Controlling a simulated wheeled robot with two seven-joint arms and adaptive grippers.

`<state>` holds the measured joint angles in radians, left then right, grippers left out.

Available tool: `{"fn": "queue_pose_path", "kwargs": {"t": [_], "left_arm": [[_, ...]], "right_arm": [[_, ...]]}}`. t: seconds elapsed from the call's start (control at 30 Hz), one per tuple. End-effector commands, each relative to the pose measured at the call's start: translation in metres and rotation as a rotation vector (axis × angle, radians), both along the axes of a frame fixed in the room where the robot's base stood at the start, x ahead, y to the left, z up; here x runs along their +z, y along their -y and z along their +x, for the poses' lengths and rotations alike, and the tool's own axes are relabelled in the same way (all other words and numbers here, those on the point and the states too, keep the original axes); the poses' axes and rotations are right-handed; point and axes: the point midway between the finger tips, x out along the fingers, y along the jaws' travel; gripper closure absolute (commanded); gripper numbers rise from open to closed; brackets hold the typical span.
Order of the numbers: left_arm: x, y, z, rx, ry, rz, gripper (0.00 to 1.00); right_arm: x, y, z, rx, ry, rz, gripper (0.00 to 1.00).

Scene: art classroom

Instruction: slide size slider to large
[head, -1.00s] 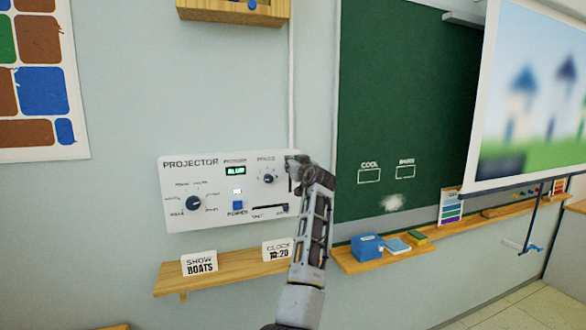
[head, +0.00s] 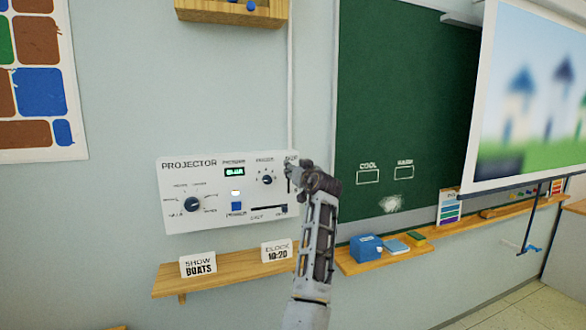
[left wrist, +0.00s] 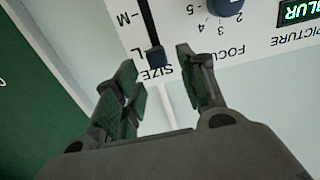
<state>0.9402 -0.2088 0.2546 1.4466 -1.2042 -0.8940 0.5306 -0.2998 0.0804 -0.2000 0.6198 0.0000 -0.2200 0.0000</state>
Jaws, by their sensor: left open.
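The white projector panel (head: 215,222) is on the wall. Its size slider is hidden behind my gripper in the head view. In the left wrist view, seen upside down, the dark slider knob (left wrist: 156,57) sits at the SIZE end of its slot, beside the L mark, with M farther along. My left gripper (head: 291,175) is at the panel's upper right corner. It also shows in the left wrist view (left wrist: 155,60), open, with one finger on each side of the knob. I cannot tell whether either finger touches it. My right gripper is not in view.
The focus dial (head: 267,180), the BLUR display (head: 235,171) and a horizontal slider (head: 270,209) are close by on the panel. A wooden shelf (head: 225,273) with two cards is below. The chalkboard (head: 400,110) is to the right, with a blue box (head: 366,248) on its ledge.

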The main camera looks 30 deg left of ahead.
Motion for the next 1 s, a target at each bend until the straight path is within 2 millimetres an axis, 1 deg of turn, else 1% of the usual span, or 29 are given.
{"fn": "queue_pose_path", "kwargs": {"t": [0.4,0.6,0.8,1.0], "left_arm": [[-0.001,0.039,-0.033,-0.001,-0.001,-0.001,0.59],[0.0,0.055,-0.047,0.0,0.0,0.0,0.59],[0.0,0.062,-0.053,0.0,0.0,0.0,0.59],[0.0,0.063,-0.054,0.0,0.001,0.001,0.59]], "right_arm": [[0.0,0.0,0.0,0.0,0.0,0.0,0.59],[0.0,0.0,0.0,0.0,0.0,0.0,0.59],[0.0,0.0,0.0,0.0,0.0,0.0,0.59],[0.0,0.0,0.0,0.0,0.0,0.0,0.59]]}}
